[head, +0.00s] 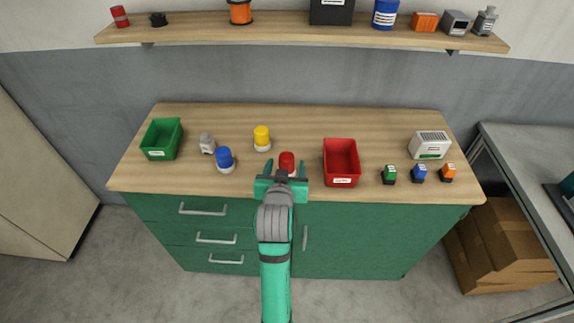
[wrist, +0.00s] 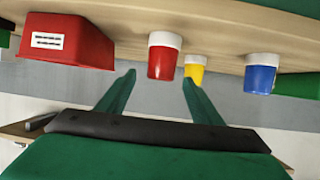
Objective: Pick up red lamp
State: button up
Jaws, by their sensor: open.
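The red lamp (head: 287,158), a red dome on a white base, stands upright near the front edge of the wooden counter. My gripper (head: 285,168) is at the counter's front edge, with its two green fingers spread toward the lamp. In the wrist view, which looks upside down, the red lamp (wrist: 162,62) shows just beyond and between the fingertips of my gripper (wrist: 159,80). I see no contact. The gripper is open and empty. In the head view, the lamp's lower part is partly hidden by my gripper.
A yellow lamp (head: 262,136) and a blue lamp (head: 224,158) stand left of the red one. A red bin (head: 341,181) is close on the right, and a green bin (head: 160,153) stands far left. Small green, blue and orange items and a grey box (head: 431,145) are farther right.

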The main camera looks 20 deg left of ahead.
aim_at(286, 160)
jog(key=shift+x, duration=2.65)
jog(key=shift+r, duration=0.1)
jog(key=c, duration=1.2)
jog(key=shift+a, duration=0.1)
jog(key=shift+r, duration=0.2)
